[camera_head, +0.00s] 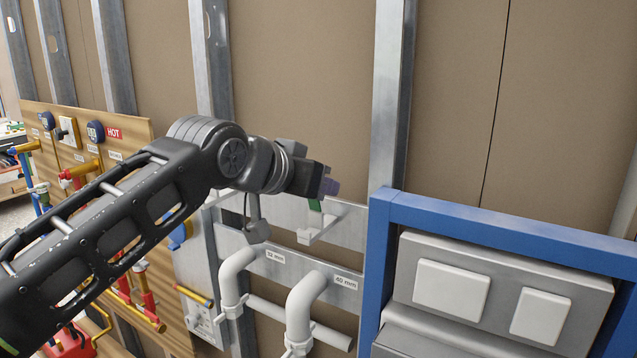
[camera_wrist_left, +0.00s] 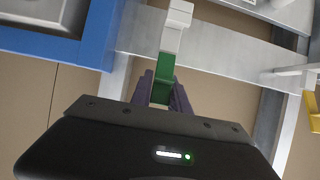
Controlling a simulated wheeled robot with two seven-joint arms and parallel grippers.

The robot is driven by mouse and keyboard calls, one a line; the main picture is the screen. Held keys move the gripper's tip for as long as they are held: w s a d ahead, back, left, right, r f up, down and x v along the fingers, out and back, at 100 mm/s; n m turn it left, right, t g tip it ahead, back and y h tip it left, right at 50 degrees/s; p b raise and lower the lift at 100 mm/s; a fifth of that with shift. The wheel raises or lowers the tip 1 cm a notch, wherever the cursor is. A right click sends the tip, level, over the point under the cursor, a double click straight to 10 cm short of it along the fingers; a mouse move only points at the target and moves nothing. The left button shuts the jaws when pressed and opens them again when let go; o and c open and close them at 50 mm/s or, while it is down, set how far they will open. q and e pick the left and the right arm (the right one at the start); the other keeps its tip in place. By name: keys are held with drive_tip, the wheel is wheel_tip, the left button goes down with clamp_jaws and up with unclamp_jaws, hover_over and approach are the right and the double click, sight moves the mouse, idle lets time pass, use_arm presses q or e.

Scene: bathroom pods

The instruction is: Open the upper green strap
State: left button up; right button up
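The green strap (camera_head: 315,205) is on a white bracket (camera_head: 319,226) on the metal rail above the white pipes. In the head view it shows only as a small green piece below my left gripper (camera_head: 328,187). In the left wrist view the green strap (camera_wrist_left: 162,80) runs down from a white block (camera_wrist_left: 177,27) to between the purple fingers of my left gripper (camera_wrist_left: 162,92). A finger lies close on each side of it; I cannot tell whether they press on it. My right gripper is not in view.
Two bent white pipes (camera_head: 303,307) stand below the rail. A blue frame (camera_head: 381,270) with a grey panel is close on the right. A wooden board (camera_head: 115,160) with taps and valves is on the left. Metal studs (camera_head: 391,100) rise behind.

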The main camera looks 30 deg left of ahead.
use_arm(q)
drive_tip(key=o, duration=0.4)
drive_tip(key=shift+s+r, duration=0.2)
drive_tip(key=shift+s, duration=0.25)
drive_tip(key=b+v, duration=0.2)
drive_tip(key=v, duration=0.4)
drive_tip(key=shift+s+r, duration=0.2)
drive_tip(key=shift+s, duration=0.15)
